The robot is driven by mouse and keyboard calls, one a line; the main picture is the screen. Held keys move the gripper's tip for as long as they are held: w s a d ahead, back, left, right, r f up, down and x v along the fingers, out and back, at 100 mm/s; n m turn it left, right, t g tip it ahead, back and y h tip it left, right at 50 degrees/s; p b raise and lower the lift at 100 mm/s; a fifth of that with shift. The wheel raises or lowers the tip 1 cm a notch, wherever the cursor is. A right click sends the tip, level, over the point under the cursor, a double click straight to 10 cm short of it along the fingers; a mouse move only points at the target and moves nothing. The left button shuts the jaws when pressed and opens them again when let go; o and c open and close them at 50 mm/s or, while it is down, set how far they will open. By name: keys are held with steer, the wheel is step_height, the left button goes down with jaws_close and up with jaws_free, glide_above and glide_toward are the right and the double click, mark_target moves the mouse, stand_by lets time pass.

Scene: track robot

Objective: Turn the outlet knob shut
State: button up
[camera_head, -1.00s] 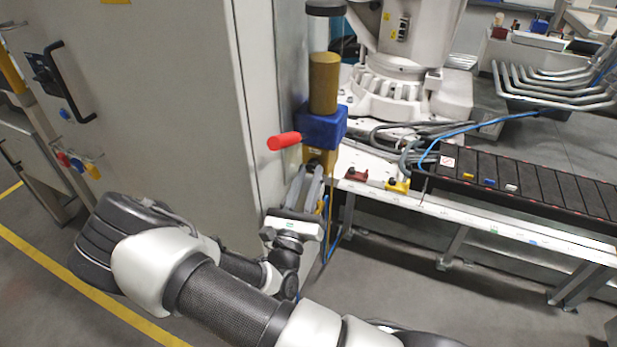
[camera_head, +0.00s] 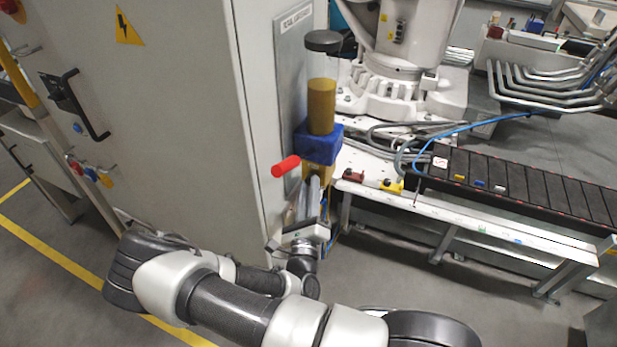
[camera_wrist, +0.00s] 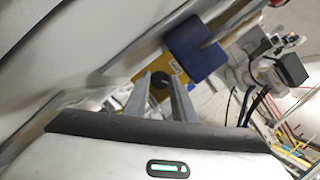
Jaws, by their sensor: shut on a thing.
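The outlet knob (camera_wrist: 160,80) is a small dark round knob on a yellow block (camera_wrist: 172,72) in the wrist view. My gripper (camera_wrist: 160,84) has its two grey fingers on either side of the knob and is shut on it. In the head view my gripper (camera_head: 317,188) reaches up to the underside of the assembly, and the knob is hidden there. A blue block (camera_head: 318,145) sits above it, with a gold cylinder (camera_head: 321,106) and a dark cap (camera_head: 323,42) on top. A red handle (camera_head: 286,166) sticks out to the left.
A large grey cabinet (camera_head: 180,110) stands close on the left of my gripper. A white bench (camera_head: 450,215) with a black conveyor (camera_head: 520,185) runs off to the right. A white robot base (camera_head: 400,95) stands behind. The floor in front is clear.

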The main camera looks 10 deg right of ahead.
steer(key=shift+r+n+g+y+p, duration=0.15)
steer(key=shift+n+g+y+p, duration=0.35)
steer(key=shift+n+p, duration=1.45)
steer(key=shift+r+n+g+y+p, duration=0.25)
steer(key=shift+n+g+p, duration=0.45)
steer(key=shift+n+p, duration=1.3)
steer(key=shift+r+n+g+y+p, duration=0.1)
steer(key=shift+n+g+y+p, duration=0.45)
steer(key=shift+n+p, duration=1.4)
steer(key=shift+d+f+p, duration=0.1)
steer(key=shift+p, duration=0.3)
steer(key=o, duration=1.1)
steer(key=shift+c, duration=0.2)
steer(key=shift+s, duration=0.1)
steer(key=p+v, duration=0.3)
steer(key=v, duration=1.4)
steer(key=shift+a+r, duration=0.2)
steer(key=shift+r, duration=0.05)
